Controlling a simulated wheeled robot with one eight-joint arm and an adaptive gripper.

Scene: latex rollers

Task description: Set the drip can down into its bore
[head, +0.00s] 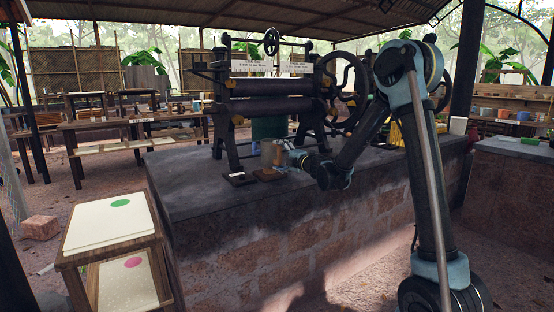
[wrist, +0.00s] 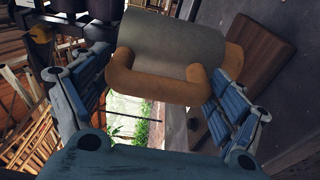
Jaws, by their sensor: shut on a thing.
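The drip can is a grey cylinder with a tan-brown handle; it shows in the wrist view (wrist: 178,38) and, small, in the head view (head: 268,153). My gripper (head: 285,152) is shut on the can, with its two fingers on either side of the brown handle (wrist: 160,92) in the wrist view. In the head view the can is over or on a small brown wooden block (head: 268,176) on the bench top. The same block seems to show at right in the wrist view (wrist: 262,75). The bore is hidden, and I cannot tell whether the can's bottom touches the block.
A dark block with a white label (head: 238,180) lies just left of the brown block. The roller mangle (head: 272,95) stands close behind on the stone bench (head: 195,195). A wooden stand with pale sheets (head: 105,222) is at front left. The bench's left end is clear.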

